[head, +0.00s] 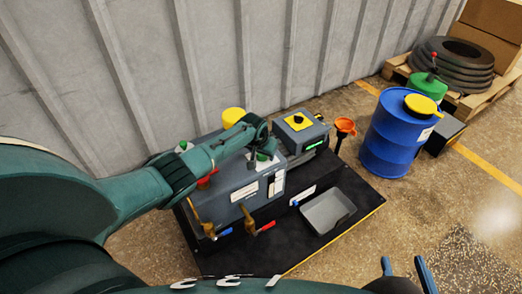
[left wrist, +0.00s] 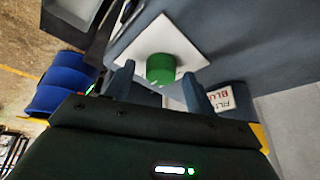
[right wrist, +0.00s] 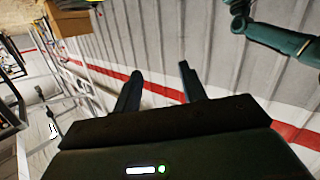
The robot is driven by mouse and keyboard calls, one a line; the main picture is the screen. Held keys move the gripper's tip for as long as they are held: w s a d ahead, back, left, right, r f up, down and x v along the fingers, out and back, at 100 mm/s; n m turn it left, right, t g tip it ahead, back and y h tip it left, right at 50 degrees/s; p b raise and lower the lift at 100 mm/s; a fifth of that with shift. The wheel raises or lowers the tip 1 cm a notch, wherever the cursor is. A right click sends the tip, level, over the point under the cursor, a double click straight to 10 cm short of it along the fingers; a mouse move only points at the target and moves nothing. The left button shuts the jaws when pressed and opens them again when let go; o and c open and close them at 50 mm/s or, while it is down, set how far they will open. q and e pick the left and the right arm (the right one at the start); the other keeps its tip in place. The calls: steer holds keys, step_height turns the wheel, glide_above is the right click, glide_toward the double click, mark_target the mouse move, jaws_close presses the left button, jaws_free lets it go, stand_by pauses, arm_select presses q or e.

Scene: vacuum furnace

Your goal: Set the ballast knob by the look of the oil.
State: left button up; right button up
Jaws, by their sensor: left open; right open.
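The grey pump unit (head: 235,190) stands on a black base plate. A green knob (left wrist: 160,69) on a white plate (left wrist: 183,38) shows in the left wrist view. My left gripper (head: 262,152) is over it, open, with the knob between and just beyond its fingertips; I cannot tell if they touch. A black knob on a yellow plate (head: 290,127) tops the grey box behind. A bright green strip (head: 315,144) shows on that box's side. Which part shows the oil is unclear, and its look is unreadable. My right gripper (head: 405,270) is open and empty, away from the pump.
A grey tray (head: 327,209) lies on the black base plate (head: 225,262). Blue- and red-handled valves (head: 266,227) stick out in front. An orange funnel (head: 345,126), a blue drum (head: 388,140) and a pallet with tyres (head: 452,65) stand to the right. A ribbed wall is behind.

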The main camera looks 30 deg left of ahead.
arm_select(q)
steer(key=p+v, duration=0.4)
steer(key=v, duration=0.1)
steer(key=shift+w+r, duration=0.1)
steer(key=shift+r, duration=0.2)
steer(key=p+v, duration=0.3)
steer(key=v, duration=0.4)
steer(key=shift+s+r+p, duration=0.25)
steer(key=shift+p, duration=0.05)
arm_select(e)
step_height(320, 180, up, 5)
steer(key=s+d+m+g+h, duration=0.1)
steer(key=s+d+m, duration=0.1)
steer(key=shift+d+m+g, duration=0.25)
steer(key=shift+m+g, duration=0.05)
